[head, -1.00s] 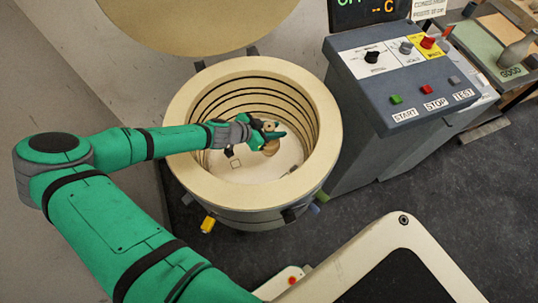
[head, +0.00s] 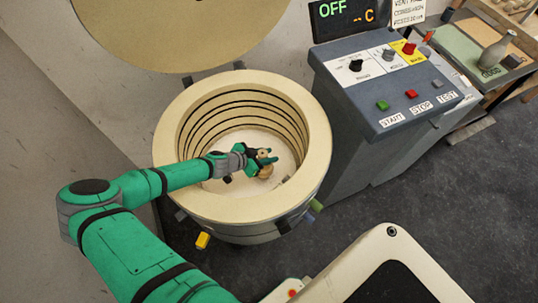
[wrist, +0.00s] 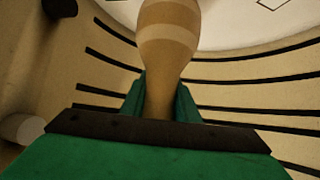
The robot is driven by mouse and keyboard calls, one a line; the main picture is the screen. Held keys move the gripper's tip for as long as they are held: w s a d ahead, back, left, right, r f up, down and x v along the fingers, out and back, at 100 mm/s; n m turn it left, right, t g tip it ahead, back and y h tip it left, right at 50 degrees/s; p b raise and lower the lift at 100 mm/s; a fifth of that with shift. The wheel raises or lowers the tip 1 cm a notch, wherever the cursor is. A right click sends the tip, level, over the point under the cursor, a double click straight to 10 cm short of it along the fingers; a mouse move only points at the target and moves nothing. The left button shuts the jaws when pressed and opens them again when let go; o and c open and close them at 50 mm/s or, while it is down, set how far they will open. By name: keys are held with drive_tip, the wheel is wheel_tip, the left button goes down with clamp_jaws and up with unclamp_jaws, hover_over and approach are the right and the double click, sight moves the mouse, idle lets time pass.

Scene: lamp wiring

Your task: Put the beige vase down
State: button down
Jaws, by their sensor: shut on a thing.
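My gripper (head: 262,160) reaches down inside the round kiln (head: 172,140). It is shut on the beige vase (head: 266,171), whose small body shows just below the fingers in the head view. In the wrist view the vase (wrist: 168,38) has a rounded body with paler bands, and its narrow neck sits between the green fingers. The pale kiln floor (head: 223,188) is below the vase. I cannot tell whether the vase touches the floor.
The kiln wall has dark grooves all around, and its thick rim surrounds my arm. The round lid (head: 170,30) stands open behind. A grey control box (head: 355,120) with a display reading OFF stands at the right. A grey vase (head: 496,52) stands on a bench marked GOOD.

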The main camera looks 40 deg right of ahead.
drive_tip(key=c, duration=1.4)
unclamp_jaws()
drive_tip(key=shift+f, duration=0.15)
drive_tip(key=v, duration=0.7)
drive_tip(key=shift+a+r, duration=0.15)
drive_tip(key=shift+r, duration=0.15)
drive_tip(key=shift+a, duration=0.1)
